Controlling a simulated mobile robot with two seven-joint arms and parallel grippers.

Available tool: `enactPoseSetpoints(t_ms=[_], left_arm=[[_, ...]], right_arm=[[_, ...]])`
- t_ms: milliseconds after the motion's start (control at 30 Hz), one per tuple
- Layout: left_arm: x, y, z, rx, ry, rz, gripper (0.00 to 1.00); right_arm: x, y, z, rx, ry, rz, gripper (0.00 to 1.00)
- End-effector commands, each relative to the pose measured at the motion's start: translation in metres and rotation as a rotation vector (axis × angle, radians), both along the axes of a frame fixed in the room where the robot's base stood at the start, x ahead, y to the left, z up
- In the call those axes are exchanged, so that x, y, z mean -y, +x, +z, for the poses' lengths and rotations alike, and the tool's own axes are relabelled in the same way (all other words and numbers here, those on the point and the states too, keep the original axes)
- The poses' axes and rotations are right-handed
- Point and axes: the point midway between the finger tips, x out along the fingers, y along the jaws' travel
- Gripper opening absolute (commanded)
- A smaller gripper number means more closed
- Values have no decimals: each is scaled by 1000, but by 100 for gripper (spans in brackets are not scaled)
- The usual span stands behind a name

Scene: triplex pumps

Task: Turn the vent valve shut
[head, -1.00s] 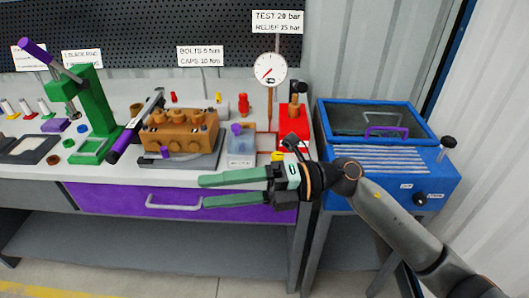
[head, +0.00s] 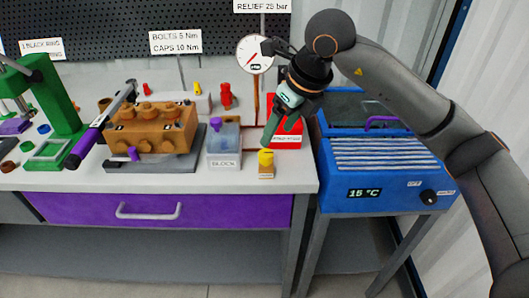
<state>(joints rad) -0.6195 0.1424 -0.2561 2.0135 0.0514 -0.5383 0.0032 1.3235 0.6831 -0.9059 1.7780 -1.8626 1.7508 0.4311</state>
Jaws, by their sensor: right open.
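No part is legibly marked as the vent valve in the head view. A small yellow knob (head: 265,157) stands on a labelled orange block at the bench's front edge. A purple knob (head: 133,153) sits at the front of the brown pump block (head: 155,132). My right gripper (head: 280,128) points down with its green fingers over the red test unit (head: 288,140), behind and above the yellow knob. It is open, and I see nothing held in it. The fingers and wrist hide part of the red unit. My left gripper is out of view.
A gauge (head: 254,54) on a post stands close to my right wrist. A torque wrench (head: 100,125) leans by the pump. A blue bath (head: 385,185) stands at right.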

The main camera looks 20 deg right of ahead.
Motion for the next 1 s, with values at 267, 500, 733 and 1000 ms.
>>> enactPoseSetpoints(t_ms=[267, 500, 733, 1000], left_arm=[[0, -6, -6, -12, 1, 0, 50], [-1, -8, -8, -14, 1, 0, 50], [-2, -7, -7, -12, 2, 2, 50], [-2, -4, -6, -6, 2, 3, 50]], right_arm=[[-12, 19, -55, -5, 3, 1, 71], [-17, 30, -83, -2, 3, 2, 71], [-19, 32, -89, -1, 3, 2, 71], [-19, 32, -88, -1, 3, 2, 59]])
